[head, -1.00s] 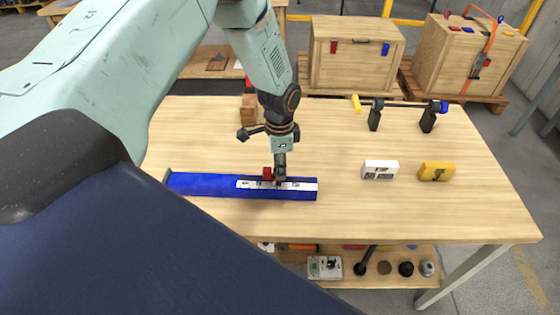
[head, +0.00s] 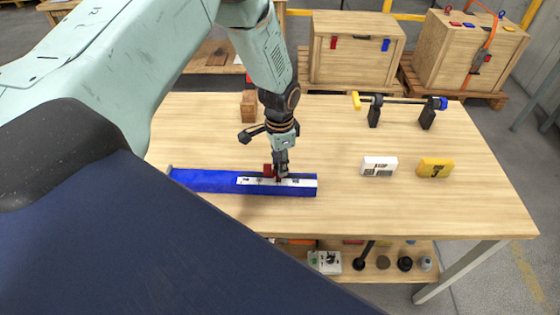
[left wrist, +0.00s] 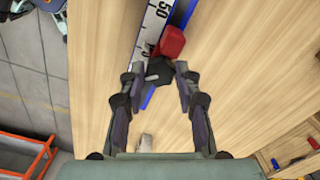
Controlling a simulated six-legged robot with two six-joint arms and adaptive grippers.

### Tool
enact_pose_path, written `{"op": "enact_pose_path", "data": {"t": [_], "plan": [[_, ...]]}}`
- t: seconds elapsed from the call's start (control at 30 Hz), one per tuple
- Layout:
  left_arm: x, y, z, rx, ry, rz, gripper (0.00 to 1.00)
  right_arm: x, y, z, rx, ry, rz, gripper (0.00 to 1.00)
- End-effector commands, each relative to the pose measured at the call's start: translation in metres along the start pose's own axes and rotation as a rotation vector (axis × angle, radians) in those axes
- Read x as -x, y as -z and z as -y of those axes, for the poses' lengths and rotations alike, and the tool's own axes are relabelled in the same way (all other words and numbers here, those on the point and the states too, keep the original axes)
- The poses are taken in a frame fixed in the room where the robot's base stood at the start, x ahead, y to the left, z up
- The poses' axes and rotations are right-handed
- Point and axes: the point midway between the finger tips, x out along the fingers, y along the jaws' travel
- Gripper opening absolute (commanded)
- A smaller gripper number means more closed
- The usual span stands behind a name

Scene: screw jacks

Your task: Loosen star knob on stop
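A blue rail (head: 205,181) with a white scale strip (head: 300,183) lies on the table; the strip also shows in the left wrist view (left wrist: 155,20). A red stop (head: 267,170) sits on the rail, and it also shows in the left wrist view (left wrist: 171,42). The dark star knob (left wrist: 159,70) is beside the red stop. My left gripper (head: 280,172) points down at the stop. In the left wrist view its fingers (left wrist: 160,72) are apart, one on each side of the knob; I cannot tell whether they touch it. My right gripper is not in view.
A white device (head: 379,166) and a yellow device (head: 434,168) stand to the right on the table. Behind them is a bar on two black supports (head: 427,118). A wooden block (head: 248,106) stands behind the rail. The table's front right is clear.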

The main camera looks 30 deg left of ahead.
Motion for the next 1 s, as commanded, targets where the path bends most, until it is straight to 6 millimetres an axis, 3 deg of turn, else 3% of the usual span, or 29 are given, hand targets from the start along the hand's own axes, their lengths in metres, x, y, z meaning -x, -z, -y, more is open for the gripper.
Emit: {"op": "enact_pose_path", "data": {"t": [0.27, 0.6, 0.77, 1.0], "plan": [[0.0, 0.0, 0.0, 0.0, -0.001, 0.0, 0.55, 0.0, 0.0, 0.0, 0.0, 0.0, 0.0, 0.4], [0.004, 0.001, 0.0, 0.0, 0.0, -0.001, 0.55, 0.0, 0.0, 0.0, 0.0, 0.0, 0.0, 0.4], [0.026, 0.001, 0.001, 0.001, 0.001, -0.004, 0.55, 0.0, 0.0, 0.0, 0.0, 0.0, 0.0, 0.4], [0.076, 0.001, 0.001, -0.001, 0.002, -0.004, 0.55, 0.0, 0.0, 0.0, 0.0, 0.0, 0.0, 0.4]]}}
